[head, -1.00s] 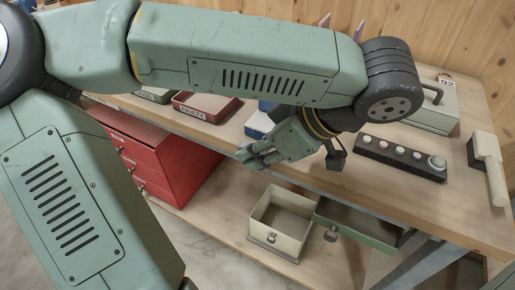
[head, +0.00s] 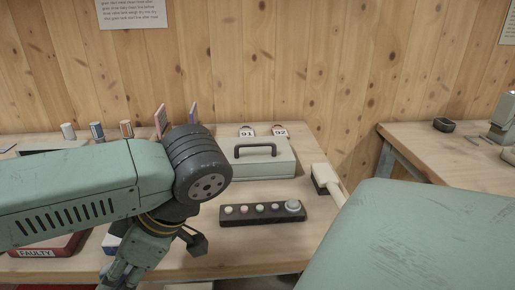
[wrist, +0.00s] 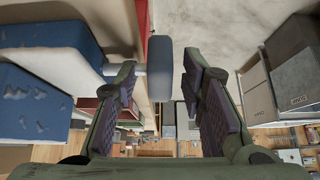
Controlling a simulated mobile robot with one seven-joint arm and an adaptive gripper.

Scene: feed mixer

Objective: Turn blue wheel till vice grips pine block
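In the wrist view a blue-grey wheel (wrist: 159,65) shows nearly edge-on, with a short pale shaft running left from it to a white and blue body (wrist: 48,75), which looks like the vice. My gripper (wrist: 158,85) is open, one finger on each side of the wheel in the picture; I cannot tell whether either touches it. In the head view my gripper (head: 116,277) is at the bottom edge and partly cut off. A small blue and white part (head: 110,242) shows beside it, mostly hidden by my arm. I cannot make out the pine block.
A red tray labelled FAULTY (head: 48,247) lies left on the bench. Behind my arm are a grey-green handled case (head: 265,165) and a strip of coloured buttons (head: 240,218). A second bench (head: 440,155) stands right. Grey boxes (wrist: 290,70) show at right in the wrist view.

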